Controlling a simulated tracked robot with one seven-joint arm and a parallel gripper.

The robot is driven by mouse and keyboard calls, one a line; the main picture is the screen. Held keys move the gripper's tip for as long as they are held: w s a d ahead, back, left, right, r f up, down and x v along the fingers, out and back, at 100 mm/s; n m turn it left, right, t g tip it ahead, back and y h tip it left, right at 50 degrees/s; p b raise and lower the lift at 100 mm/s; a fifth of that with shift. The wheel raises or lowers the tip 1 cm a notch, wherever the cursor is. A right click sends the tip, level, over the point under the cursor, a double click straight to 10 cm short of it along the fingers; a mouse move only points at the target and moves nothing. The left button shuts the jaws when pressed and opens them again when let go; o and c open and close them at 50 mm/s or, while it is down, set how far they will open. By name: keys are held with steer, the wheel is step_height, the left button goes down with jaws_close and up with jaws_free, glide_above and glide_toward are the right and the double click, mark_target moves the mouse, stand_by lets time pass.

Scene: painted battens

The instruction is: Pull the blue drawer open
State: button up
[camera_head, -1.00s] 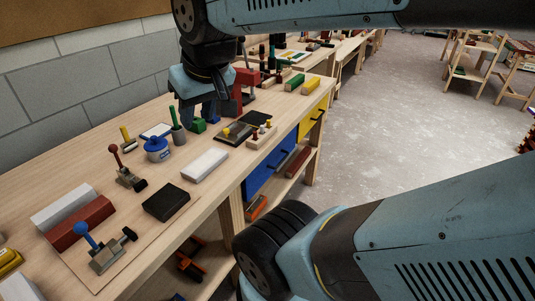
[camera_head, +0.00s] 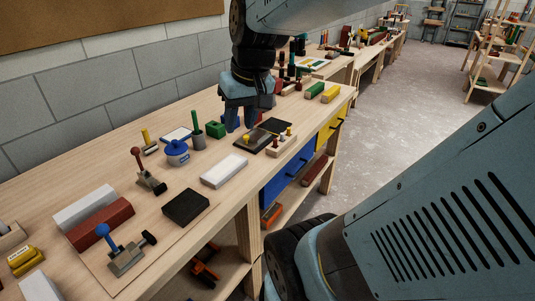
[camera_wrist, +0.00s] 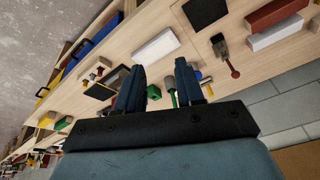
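The blue drawer (camera_head: 288,178) sits in the front of the long wooden workbench, below the top, with a dark handle on its face. It looks shut. In the wrist view the blue drawer (camera_wrist: 80,50) shows at the upper left, away from the fingers. My gripper (camera_head: 236,122) hangs over the workbench top, behind the drawer front and apart from it. In the wrist view my gripper (camera_wrist: 165,88) has its two dark fingers spread apart with nothing held between them.
A yellow drawer (camera_head: 331,124) is beside the blue one, farther along the bench. Near my gripper stand a green block (camera_head: 215,129), a dark board (camera_head: 252,141) and a white block (camera_head: 224,170). The concrete floor (camera_head: 385,140) right of the bench is clear.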

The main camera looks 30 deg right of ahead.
steer(key=w+d+f+m+y, duration=0.2)
steer(key=w+d+f+y, duration=0.25)
steer(key=d+f, duration=0.45)
steer(key=w+d+f+m+y, duration=0.3)
steer(key=w+d+f, duration=0.2)
steer(key=d+f, duration=0.35)
steer(key=s+d+f+m+t+h, duration=0.1)
steer(key=s+d+f+m+t, duration=0.35)
steer(key=d+f, duration=0.55)
steer(key=s+d+f+m+t+h, duration=0.1)
steer(key=s+d+f+m+t, duration=0.25)
steer(key=d+f+t, duration=0.45)
steer(key=w+a+f+g, duration=0.1)
steer(key=w+a+f, duration=0.1)
steer(key=w, duration=1)
steer(key=shift+w+f+g, duration=0.15)
steer(key=shift+f+g, duration=0.2)
steer(key=shift+f, duration=0.5)
steer(key=shift+h, duration=0.25)
jaws_close()
